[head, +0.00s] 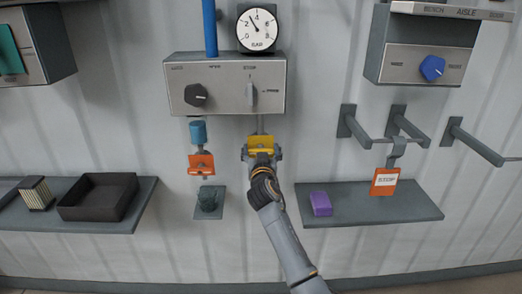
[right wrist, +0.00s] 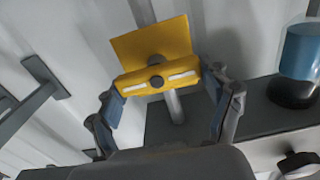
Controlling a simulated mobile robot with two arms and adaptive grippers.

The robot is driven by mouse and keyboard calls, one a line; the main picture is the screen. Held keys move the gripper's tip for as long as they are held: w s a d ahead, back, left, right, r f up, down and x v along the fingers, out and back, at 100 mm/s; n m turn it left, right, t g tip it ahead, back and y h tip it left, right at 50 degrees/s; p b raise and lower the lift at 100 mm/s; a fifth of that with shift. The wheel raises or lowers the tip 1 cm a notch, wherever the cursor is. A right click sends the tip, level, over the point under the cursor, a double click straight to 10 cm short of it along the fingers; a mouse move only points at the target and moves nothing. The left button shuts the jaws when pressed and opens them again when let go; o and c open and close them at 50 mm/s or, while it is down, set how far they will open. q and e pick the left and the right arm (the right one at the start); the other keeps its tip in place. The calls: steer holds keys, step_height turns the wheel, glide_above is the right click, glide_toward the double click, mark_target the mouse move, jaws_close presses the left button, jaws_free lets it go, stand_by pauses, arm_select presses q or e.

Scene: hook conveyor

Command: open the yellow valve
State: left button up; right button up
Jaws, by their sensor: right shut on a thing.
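The yellow valve (head: 262,142) sits on a thin grey pipe below the middle control box. In the right wrist view its yellow handle (right wrist: 130,83) has a dark round hub and two white marks, and lies across the pipe. My right gripper (head: 263,160) has come up from below, and its fingers (right wrist: 165,105) stand one on each side of the handle, shut on it. The arm and hand cover the lower part of the valve in the head view. My left gripper is not in view.
A control box (head: 225,84) with a black knob and a lever is above, with a gauge (head: 257,29) over it. An orange tag (head: 202,164) hangs close on the left. Shelves (head: 410,204) stand out on both sides, with hooks (head: 358,130) at right.

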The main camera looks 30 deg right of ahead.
steer(key=shift+n, duration=0.3)
steer(key=n, duration=0.2)
steer(key=shift+a+n, duration=0.15)
steer(key=shift+n, duration=0.25)
steer(key=n, duration=0.5)
steer(key=shift+w+a+f+n, duration=0.1)
steer(key=shift+w+a+n, duration=0.05)
steer(key=shift+n, duration=0.15)
steer(key=n+p, duration=0.1)
steer(key=n, duration=0.4)
steer(key=shift+a+f, duration=0.1)
steer(key=shift+f, duration=0.05)
steer(key=shift+w+f+n+p, duration=0.15)
steer(key=shift+n+p, duration=0.2)
steer(key=shift+n, duration=0.6)
steer(key=shift+s+f+n+p, duration=0.1)
steer(key=shift+n+p, duration=0.25)
steer(key=shift+n, duration=0.6)
steer(key=o, duration=1.1)
steer(key=shift+a, duration=0.1)
